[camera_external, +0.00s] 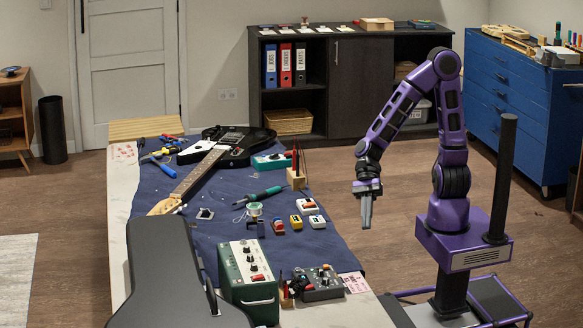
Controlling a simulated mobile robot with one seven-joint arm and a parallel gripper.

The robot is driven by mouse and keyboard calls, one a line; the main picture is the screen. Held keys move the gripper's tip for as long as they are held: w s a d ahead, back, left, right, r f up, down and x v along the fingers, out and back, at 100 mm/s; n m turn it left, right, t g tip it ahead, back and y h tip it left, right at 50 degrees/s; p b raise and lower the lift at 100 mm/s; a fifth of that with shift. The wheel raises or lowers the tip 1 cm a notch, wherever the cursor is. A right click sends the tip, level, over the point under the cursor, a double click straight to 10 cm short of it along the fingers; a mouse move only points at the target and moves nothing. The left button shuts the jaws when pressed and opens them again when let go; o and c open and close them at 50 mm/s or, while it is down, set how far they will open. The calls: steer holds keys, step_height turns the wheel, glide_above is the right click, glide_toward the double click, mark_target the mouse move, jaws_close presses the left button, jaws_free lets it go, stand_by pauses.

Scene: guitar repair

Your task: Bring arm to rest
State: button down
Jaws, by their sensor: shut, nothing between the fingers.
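My purple arm stands to the right of the workbench, its elbow raised high and its forearm reaching down to the left. My gripper (366,212) points straight down beside the bench's right edge, over the floor. Its fingers are together with nothing between them. It is apart from the bench and from everything on it.
A workbench with a dark blue mat (345,262) carries a black guitar (237,148), several small pedals, a soldering iron (259,196), a green amplifier (247,277) and a black case (168,275). A dark cabinet (361,90) and blue drawers (507,92) stand behind. Floor between is clear.

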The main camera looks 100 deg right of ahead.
steer(key=s+d+r+n+h+p, duration=0.1)
steer(key=s+d+r+n+h, duration=0.1)
steer(key=n, duration=0.6)
steer(key=s+d+r+n+t+h+p, duration=0.1)
steer(key=s+d+r+n+h+p, duration=0.1)
steer(key=d+r+n, duration=0.4)
steer(key=s+d+r+n+t+h+p, duration=0.1)
steer(key=s+d+r+n+h+p, duration=0.1)
steer(key=r+n+h, duration=0.4)
steer(key=s+d+r+n, duration=0.1)
steer(key=s+n, duration=0.1)
steer(key=n, duration=0.3)
steer(key=shift+s+d+r+n, duration=0.2)
steer(key=shift+s+d+n, duration=0.05)
steer(key=shift+d+n, duration=0.15)
